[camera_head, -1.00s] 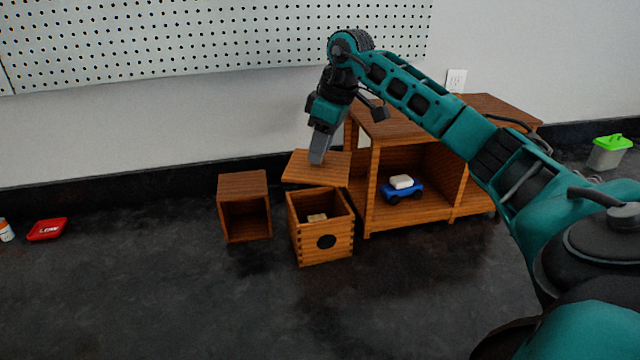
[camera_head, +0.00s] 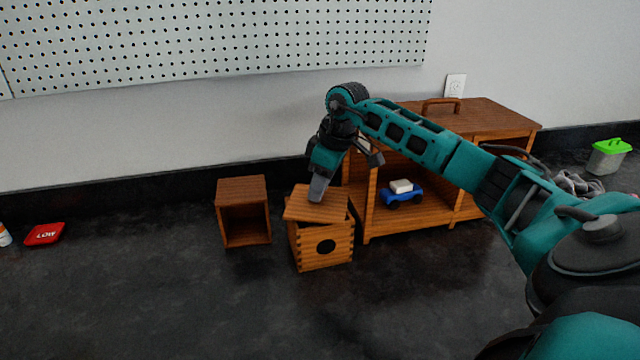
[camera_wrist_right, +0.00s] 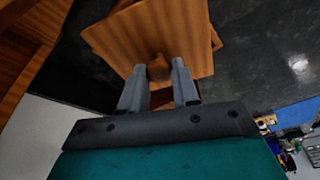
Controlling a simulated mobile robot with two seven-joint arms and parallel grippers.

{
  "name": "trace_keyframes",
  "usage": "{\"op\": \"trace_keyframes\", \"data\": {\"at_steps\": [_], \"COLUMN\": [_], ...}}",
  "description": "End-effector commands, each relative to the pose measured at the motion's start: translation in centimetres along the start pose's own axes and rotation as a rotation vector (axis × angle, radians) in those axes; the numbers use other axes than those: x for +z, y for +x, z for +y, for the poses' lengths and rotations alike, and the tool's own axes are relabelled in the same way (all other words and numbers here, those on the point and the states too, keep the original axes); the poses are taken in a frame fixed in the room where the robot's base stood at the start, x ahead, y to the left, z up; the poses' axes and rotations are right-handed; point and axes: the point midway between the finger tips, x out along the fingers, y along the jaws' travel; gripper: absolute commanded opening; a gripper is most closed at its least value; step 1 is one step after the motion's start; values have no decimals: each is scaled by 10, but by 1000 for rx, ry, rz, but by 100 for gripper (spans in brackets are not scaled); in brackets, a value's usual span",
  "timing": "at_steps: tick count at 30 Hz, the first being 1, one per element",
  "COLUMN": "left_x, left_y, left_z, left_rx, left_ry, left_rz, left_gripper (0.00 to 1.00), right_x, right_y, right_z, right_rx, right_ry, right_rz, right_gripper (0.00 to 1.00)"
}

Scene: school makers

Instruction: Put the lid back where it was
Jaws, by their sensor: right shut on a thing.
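The wooden lid (camera_head: 312,207) is a flat square board, lying over the top of the wooden box (camera_head: 340,256) in the head view. The box has a round dark hole in its front. The lid sits a little skewed to the box, and a dark gap shows at the right; I cannot tell whether it rests on the rim. My right gripper (camera_head: 316,194) is above the lid. In the right wrist view its fingers (camera_wrist_right: 160,78) are shut on the round knob (camera_wrist_right: 159,68) of the lid (camera_wrist_right: 170,35). My left gripper is not in view.
A small open wooden cube (camera_head: 243,188) stands left of the box. A larger wooden shelf unit (camera_head: 415,217) stands close on the right, with a blue toy car (camera_head: 402,195) inside. A red item (camera_head: 44,234) lies far left. The counter in front is clear.

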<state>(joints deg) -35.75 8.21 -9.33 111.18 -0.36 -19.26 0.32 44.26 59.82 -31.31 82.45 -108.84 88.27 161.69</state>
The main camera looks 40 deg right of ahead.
Motion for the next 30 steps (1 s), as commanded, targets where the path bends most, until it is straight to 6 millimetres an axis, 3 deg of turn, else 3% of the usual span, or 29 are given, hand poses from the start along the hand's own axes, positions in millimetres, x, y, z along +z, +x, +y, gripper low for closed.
{"op": "trace_keyframes", "data": {"at_steps": [4, 5, 12, 23, 30], "left_x": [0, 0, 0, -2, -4], "left_y": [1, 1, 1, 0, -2], "left_z": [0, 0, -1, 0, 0], "left_rx": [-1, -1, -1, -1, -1], "left_ry": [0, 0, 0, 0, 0], "left_rz": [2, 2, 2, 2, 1], "left_gripper": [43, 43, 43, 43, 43], "right_x": [1, 2, 1, -1, -2], "right_y": [5, 5, 5, -3, -48], "right_z": [0, 0, 0, 0, 1], "right_rx": [0, 0, 0, 0, 4], "right_ry": [0, 0, 0, 0, 0], "right_rz": [0, -1, -1, 1, 3], "right_gripper": [0, 31, 54, 56, 56]}}
